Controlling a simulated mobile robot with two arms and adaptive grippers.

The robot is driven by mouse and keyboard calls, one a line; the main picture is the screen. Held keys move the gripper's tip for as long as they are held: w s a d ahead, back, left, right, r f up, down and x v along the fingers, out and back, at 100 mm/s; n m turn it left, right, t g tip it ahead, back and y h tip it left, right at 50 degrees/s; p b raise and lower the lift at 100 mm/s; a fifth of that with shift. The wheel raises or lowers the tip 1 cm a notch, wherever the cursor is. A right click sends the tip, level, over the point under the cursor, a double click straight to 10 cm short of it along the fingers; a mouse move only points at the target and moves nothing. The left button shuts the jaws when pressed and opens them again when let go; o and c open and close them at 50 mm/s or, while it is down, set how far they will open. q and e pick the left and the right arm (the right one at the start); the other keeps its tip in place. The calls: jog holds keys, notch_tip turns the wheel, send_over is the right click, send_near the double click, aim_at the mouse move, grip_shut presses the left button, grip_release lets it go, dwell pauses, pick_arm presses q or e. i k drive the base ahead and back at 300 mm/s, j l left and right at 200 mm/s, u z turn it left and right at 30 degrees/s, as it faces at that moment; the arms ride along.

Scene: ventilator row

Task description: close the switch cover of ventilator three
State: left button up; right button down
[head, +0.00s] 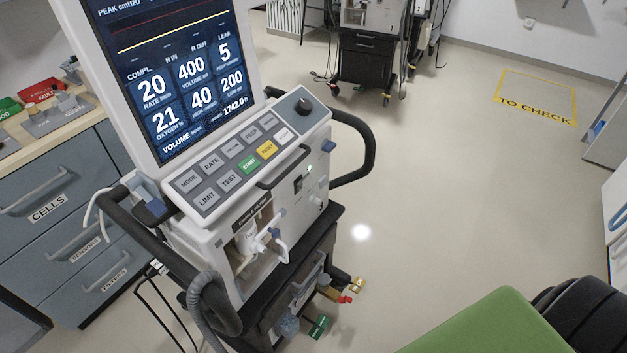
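A white ventilator (225,225) on a dark cart stands close in front, left of the middle. Its lit screen (180,75) shows numbers, above a sloped key panel (245,150) with a dark knob. On its front face, a small dark switch area (298,184) sits near a green light. The switch cover is too small to make out, so I cannot tell whether it is open or shut. No number marking this ventilator is readable. Neither of my grippers is in view.
A drawer cabinet (50,215) stands at the left. Black rails (355,135) stick out from the ventilator's sides. Another machine (368,55) stands at the back. A green-topped thing (490,325) fills the bottom right. The floor right of the ventilator is clear, up to a yellow "TO CHECK" marking (535,117).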

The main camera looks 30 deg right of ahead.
aim_at(323, 182)
jog(key=i+l, duration=0.1)
jog(key=l, duration=0.3)
jog(key=i+l+z, duration=0.1)
jog(key=l, duration=0.3)
jog(key=i+l, duration=0.15)
jog(key=l, duration=0.2)
jog(key=l+z, duration=0.05)
